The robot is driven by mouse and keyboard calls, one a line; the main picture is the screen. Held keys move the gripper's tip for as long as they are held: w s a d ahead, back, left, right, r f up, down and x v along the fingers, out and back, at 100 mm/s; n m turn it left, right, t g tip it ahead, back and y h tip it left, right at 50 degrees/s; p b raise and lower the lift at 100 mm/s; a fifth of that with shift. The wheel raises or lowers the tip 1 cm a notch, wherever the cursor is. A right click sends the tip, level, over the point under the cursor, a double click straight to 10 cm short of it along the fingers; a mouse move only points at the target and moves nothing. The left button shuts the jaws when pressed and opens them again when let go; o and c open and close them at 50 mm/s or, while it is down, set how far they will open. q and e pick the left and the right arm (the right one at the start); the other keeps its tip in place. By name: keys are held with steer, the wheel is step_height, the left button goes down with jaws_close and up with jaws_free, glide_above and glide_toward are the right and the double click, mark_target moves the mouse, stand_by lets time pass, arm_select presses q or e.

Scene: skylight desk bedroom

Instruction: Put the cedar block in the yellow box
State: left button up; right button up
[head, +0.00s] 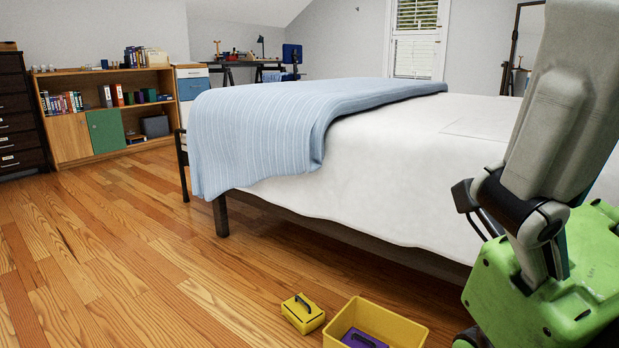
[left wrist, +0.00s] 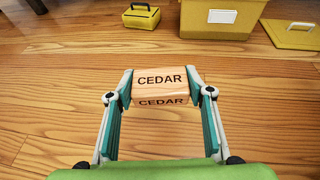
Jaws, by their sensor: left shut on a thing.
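The cedar block (left wrist: 160,80), a light wood block marked CEDAR, is held between the two fingers of my left gripper (left wrist: 160,88) in the left wrist view. Whether it touches the floor cannot be told. The open yellow box (head: 411,329) stands on the floor at the bottom of the head view, with a purple thing with a dark handle inside. It also shows in the left wrist view (left wrist: 225,32), beyond the block, apart from it. The block and both grippers do not show in the head view.
A small yellow case with a dark handle (head: 302,313) stands left of the box. A flat yellow lid (left wrist: 293,36) lies right of it in the left wrist view. The bed (head: 400,170) stands behind. Wood floor (head: 130,250) is clear at left.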

arm_select(q)
steer(key=s+r+m+g+h, duration=0.1)
steer(key=s+r, duration=0.3)
steer(key=r, duration=0.6)
steer(key=s+r+m+g+h, duration=0.1)
steer(key=s+r, duration=0.3)
steer(key=r, duration=0.6)
steer(key=s+r+m+g+h, duration=0.1)
steer(key=s+r, duration=0.4)
steer(key=r, duration=0.6)
steer(key=shift+d+m+g+h, duration=0.2)
steer(key=shift+m+g+h, duration=0.3)
steer(key=shift+m, duration=0.5)
